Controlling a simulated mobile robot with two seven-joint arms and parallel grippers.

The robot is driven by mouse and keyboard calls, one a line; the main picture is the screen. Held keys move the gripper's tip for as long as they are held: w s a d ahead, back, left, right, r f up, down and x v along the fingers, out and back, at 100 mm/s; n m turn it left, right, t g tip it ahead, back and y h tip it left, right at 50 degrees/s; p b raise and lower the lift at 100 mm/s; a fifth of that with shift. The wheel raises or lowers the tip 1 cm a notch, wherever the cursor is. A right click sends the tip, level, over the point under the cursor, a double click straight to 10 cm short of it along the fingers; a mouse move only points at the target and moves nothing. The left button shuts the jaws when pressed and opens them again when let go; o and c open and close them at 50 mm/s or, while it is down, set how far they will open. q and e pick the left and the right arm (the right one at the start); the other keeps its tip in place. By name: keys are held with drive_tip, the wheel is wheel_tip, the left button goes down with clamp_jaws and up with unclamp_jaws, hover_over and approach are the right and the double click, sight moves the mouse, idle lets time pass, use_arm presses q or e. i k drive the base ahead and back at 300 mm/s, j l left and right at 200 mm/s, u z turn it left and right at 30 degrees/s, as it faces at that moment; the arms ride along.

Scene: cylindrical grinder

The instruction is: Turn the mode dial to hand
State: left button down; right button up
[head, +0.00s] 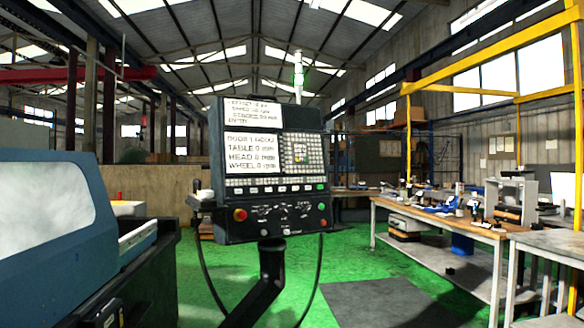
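The control panel (233,160) stands on a black bent post in the middle of the head view. Its lower strip carries several small dark dials (284,211) with white markings. These are too small to tell which is the mode dial or where it points. A red knob (240,215) sits at the strip's left end and another red button (323,222) at its right end. The screen shows lines including door, table, head and wheel. Neither of my grippers shows in the head view.
A blue machine cover (60,215) with a pale window fills the left side. A wooden workbench (440,223) with tools stands to the right, beside a yellow frame (408,135). Green floor (345,264) and a grey mat (385,302) lie open right of the post.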

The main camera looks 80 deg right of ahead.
sight(262, 214)
drive_tip(key=z, duration=2.45)
drive_tip(key=i+l+u, duration=0.3)
drive_tip(key=i+l, duration=0.6)
drive_tip(key=i, duration=0.35)
drive_tip(key=i+l+u, duration=0.25)
drive_tip(key=i+l, duration=0.9)
